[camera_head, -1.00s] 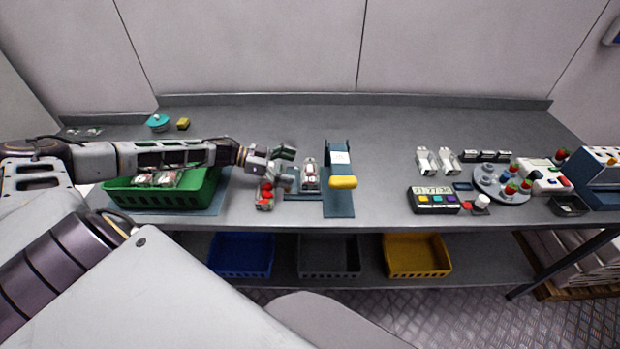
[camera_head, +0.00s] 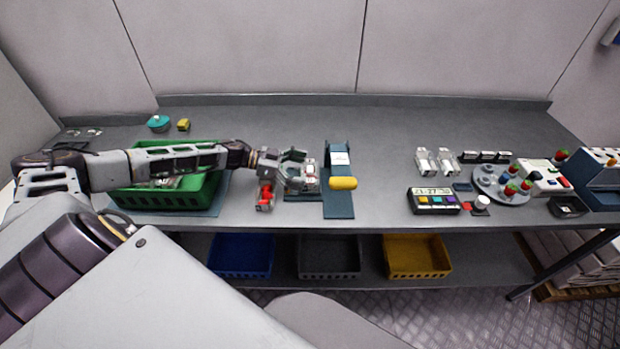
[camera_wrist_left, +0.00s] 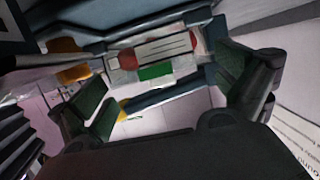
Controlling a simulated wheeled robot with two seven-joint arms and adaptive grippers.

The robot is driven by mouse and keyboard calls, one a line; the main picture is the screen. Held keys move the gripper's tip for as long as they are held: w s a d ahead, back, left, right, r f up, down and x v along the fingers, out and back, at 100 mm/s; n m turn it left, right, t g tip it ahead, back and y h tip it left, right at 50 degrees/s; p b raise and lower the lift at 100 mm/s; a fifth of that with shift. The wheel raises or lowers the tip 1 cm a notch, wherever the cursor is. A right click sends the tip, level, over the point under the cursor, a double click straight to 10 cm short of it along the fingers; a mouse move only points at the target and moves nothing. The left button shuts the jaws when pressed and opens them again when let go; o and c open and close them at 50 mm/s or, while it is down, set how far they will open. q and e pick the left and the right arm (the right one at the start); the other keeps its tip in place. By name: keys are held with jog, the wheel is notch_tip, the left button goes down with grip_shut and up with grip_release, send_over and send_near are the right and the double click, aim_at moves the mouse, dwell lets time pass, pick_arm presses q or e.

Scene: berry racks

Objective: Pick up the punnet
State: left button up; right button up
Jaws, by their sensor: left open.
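A small clear punnet with a white label (camera_head: 311,178) stands on a dark blue-grey plate left of the wrapping stand. In the left wrist view, a punnet with a white label and red fruit at both ends (camera_wrist_left: 152,52) shows beyond the fingertips, between them. My left gripper (camera_head: 302,172) reaches in from the left, with its open fingers at this punnet and partly covering it. In the left wrist view, its green-padded fingers (camera_wrist_left: 163,75) are spread apart; whether they touch the punnet I cannot tell. My right gripper is not in view.
A green crate (camera_head: 165,197) is under my forearm. The blue stand with a yellow roll (camera_head: 343,183) is close on the right. The bench between it and the label device (camera_head: 433,203) is clear.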

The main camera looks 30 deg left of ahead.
pick_arm(q)
jog(key=shift+x, duration=1.35)
jog(key=shift+c, duration=0.4)
jog(key=c, duration=0.8)
